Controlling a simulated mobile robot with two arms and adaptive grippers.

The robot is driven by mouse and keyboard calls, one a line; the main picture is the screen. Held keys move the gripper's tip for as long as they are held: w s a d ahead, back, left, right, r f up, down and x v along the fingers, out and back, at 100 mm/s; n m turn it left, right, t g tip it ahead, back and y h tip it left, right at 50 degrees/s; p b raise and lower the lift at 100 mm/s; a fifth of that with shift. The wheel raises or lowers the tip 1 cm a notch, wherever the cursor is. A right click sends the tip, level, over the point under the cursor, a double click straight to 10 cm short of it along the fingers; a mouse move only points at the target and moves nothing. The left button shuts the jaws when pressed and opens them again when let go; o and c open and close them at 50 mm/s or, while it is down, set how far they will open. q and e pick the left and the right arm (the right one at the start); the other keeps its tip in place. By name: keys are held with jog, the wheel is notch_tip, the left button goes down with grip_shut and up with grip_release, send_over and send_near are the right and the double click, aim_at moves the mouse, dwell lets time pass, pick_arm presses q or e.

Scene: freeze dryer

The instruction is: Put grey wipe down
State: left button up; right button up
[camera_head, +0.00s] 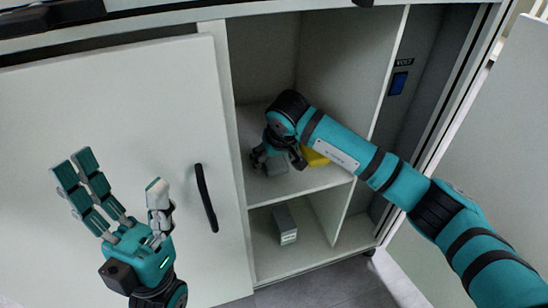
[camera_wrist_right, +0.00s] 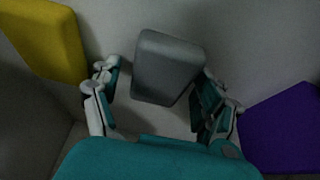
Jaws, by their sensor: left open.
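The grey wipe (camera_head: 277,166) is a small grey block at the upper shelf of the open cabinet compartment. My right gripper (camera_head: 268,152) is over it, inside the compartment. In the right wrist view the grey wipe (camera_wrist_right: 168,68) lies between the spread fingers of my right gripper (camera_wrist_right: 160,88). A gap shows between the wipe and the left finger; the right finger is close to it, and contact there is unclear. My left gripper (camera_head: 118,180) is open and empty in front of the closed cabinet door.
A yellow block (camera_head: 315,157) is beside my right gripper on the upper shelf (camera_head: 315,182). A purple block (camera_wrist_right: 285,130) shows in the right wrist view. A grey box (camera_head: 285,225) stands on the lower shelf. The closed door (camera_head: 120,100) has a black handle (camera_head: 206,197).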

aim_at(278, 167)
jog(key=shift+r, duration=0.15)
jog(key=p+v, duration=0.3)
jog(key=v, duration=0.4)
jog(key=shift+r, duration=0.15)
jog(key=shift+s+r, duration=0.1)
jog(key=shift+r, duration=0.15)
